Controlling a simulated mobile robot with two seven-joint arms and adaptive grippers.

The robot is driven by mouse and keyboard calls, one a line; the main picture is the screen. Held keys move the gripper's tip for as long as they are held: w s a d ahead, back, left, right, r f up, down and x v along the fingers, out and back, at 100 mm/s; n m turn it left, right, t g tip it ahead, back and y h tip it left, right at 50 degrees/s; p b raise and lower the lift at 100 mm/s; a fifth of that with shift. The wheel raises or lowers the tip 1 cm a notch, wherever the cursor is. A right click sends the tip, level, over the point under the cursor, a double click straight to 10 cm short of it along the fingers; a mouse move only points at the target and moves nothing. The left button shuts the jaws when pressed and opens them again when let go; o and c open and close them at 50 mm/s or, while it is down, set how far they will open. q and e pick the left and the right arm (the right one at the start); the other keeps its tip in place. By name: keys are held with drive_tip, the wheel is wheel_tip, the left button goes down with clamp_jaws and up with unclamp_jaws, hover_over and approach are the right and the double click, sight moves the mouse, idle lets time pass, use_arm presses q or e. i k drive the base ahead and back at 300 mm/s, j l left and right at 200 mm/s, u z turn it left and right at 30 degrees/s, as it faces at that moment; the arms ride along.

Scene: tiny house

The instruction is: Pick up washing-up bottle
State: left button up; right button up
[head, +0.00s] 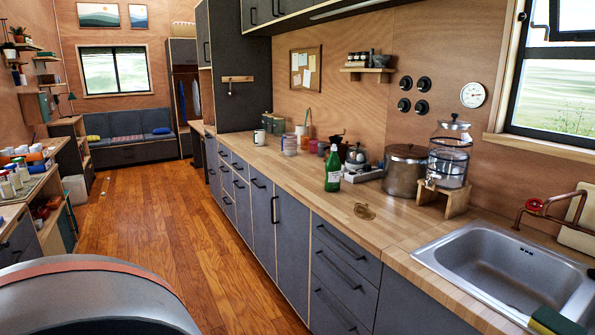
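A green bottle (333,170) with a pale cap and a white label stands upright on the wooden counter, near its front edge. It looks like the washing-up bottle, but the label is too small to read. Nothing hides it from the front. Neither of my grippers is in view.
The wooden counter (392,228) runs along the right wall to a steel sink (510,272). A large lidded pot (405,172), a glass dispenser (449,155) on a wooden stand and a small brown item (364,211) are near the bottle. The wooden floor (165,220) is open along the cabinets.

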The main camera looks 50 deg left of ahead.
sight(333, 165)
drive_tip(key=u, duration=1.35)
drive_tip(key=z, duration=1.35)
drive_tip(key=j+z, duration=0.15)
drive_tip(key=z, duration=0.2)
drive_tip(key=j+z, duration=0.5)
drive_tip(key=j, duration=0.2)
drive_tip(key=k+j+z, duration=0.25)
drive_tip(key=j, duration=0.15)
drive_tip(key=k+j, duration=0.1)
drive_tip(key=j, duration=0.3)
drive_tip(key=j+z, duration=0.1)
drive_tip(key=j, duration=0.25)
drive_tip(key=k+j+z, duration=0.1)
drive_tip(key=j, duration=0.3)
drive_tip(key=k+j, duration=0.15)
drive_tip(key=j, duration=0.2)
drive_tip(key=k+j+z, duration=0.1)
drive_tip(key=j, duration=0.3)
